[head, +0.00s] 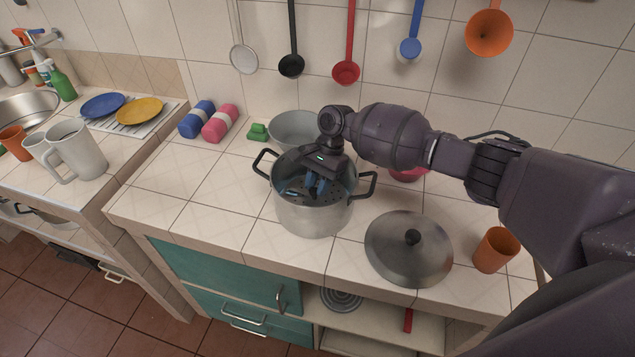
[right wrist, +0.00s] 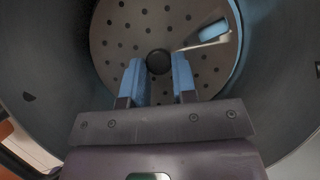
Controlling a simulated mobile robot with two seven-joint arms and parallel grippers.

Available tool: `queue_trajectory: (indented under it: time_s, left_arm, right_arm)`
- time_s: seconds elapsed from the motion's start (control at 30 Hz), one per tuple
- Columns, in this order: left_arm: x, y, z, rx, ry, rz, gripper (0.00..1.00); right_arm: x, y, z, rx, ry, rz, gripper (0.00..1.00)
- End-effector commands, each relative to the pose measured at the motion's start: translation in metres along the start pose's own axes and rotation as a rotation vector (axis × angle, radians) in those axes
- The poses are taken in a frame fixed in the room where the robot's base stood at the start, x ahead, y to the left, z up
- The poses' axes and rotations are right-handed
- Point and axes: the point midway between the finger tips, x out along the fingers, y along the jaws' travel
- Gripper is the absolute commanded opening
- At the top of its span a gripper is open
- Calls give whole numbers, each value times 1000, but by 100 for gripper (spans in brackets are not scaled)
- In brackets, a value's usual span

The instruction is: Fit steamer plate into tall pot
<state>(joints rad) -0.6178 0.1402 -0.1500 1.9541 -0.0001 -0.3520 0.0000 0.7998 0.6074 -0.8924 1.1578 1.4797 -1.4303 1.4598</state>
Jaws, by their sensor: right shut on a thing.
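The tall pot (head: 312,218) is a steel pot with two dark side handles, standing upright on the tiled counter. My right gripper (head: 318,187) reaches down inside it from above. In the right wrist view, the steamer plate (right wrist: 125,40) is a round grey disc with many small holes and a dark centre knob (right wrist: 159,62). The blue fingers of my right gripper (right wrist: 158,78) are shut on that knob. The pot's wall (right wrist: 55,60) surrounds the plate. I cannot tell whether the plate touches the bottom. My left gripper is out of view.
A pot lid (head: 390,255) and an orange cup (head: 495,250) are right of the pot. A grey metal bowl or pot (head: 290,128) stands behind it.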

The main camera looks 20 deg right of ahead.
Motion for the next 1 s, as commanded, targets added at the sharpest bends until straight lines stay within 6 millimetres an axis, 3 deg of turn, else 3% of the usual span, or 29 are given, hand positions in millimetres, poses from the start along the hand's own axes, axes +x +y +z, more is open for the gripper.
queue_trajectory:
  time_s: [0.4, 0.43, 0.6, 1.0]
  left_arm:
    - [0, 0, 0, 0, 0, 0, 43]
    - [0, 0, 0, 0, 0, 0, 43]
    - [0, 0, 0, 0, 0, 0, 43]
    - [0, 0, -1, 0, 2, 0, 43]
  right_arm:
    - [1, 0, 0, 0, 0, 0, 0]
    - [1, 0, 0, 0, 0, -1, 30]
    - [1, 0, 0, 0, 0, 0, 56]
    - [-2, 0, -1, 0, 0, -1, 56]
